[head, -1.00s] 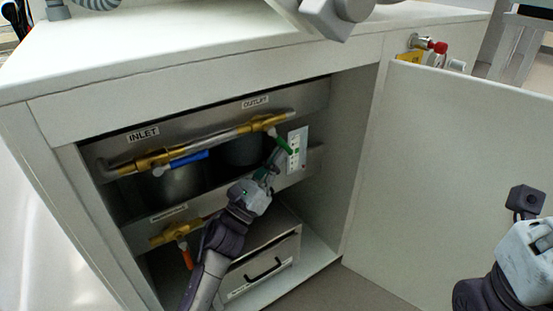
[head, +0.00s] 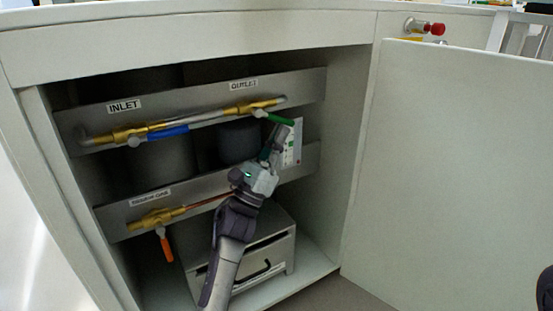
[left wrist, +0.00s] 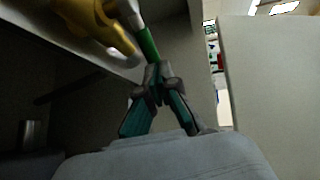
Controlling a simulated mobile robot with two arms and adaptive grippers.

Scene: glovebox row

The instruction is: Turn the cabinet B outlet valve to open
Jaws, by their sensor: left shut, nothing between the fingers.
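The outlet valve (head: 250,107) is a brass body on the upper pipe, under the OUTLET label (head: 244,85). Its green handle (head: 277,118) slants down to the right, at an angle to the pipe. My left gripper (head: 274,145) reaches up into the cabinet with its fingers shut and empty, just below the handle's outer end. In the left wrist view the shut fingertips (left wrist: 156,78) are at the end of the green handle (left wrist: 148,44), touching or nearly so. The brass body (left wrist: 98,25) is at upper left there. My right gripper is out of view.
The inlet valve's blue handle (head: 168,131) lies along the same pipe. A lower brass valve has an orange handle (head: 166,248) hanging down. A metal drawer box (head: 240,262) stands on the cabinet floor. The open door (head: 455,170) is at right.

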